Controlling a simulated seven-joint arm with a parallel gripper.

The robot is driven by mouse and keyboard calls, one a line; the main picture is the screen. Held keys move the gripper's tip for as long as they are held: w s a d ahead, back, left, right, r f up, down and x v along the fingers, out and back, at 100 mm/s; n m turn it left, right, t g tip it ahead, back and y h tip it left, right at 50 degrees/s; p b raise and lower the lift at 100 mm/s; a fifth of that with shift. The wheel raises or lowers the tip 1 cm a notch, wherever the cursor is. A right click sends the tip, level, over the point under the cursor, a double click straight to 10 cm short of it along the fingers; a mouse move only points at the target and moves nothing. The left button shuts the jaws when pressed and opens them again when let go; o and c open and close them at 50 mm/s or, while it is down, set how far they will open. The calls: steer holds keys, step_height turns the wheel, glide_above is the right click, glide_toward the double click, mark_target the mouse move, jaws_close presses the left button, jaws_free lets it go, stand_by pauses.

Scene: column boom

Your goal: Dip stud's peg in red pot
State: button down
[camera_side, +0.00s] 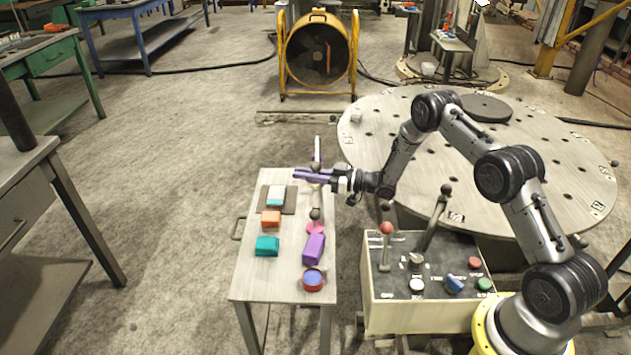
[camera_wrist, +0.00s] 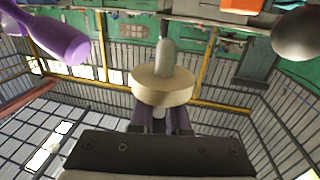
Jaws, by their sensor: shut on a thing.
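My gripper (camera_side: 305,174) is raised over the far right part of the small table, reaching left with its purple fingers. In the wrist view my gripper (camera_wrist: 162,122) is shut on the stud (camera_wrist: 163,87), a pale beige disc with a grey peg (camera_wrist: 165,57) sticking up in the picture. In the side view the stud is too small and overlapped to make out clearly. The red pot (camera_side: 304,284) stands at the table's near right corner, with blue inside its round rim. The stud is apart from the pot, higher and farther back.
A pink disc (camera_side: 313,229) and a dark ball (camera_side: 315,213) are below my gripper. A purple block (camera_side: 314,248), a teal block (camera_side: 267,245), an orange block (camera_side: 270,219) and a dark pad (camera_side: 289,203) share the table (camera_side: 250,285). A lever box (camera_side: 385,310) stands right.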

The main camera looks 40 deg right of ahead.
steer(key=shift+r, duration=0.2)
step_height(320, 180, up, 7)
steer(key=s+a+n+g+y, duration=0.85)
steer(key=s+a+g, duration=0.25)
steer(key=s+a, duration=0.85)
steer(key=shift+n+g+h, duration=0.25)
steer(key=shift+g+h, duration=0.05)
steer(key=shift+h, duration=0.15)
steer(key=shift+s+f, duration=0.15)
steer(key=shift+f, duration=2.65)
steer(key=shift+s+f, duration=0.1)
steer(key=shift+f, duration=2.7)
steer(key=shift+f, duration=0.6)
step_height(320, 180, up, 7)
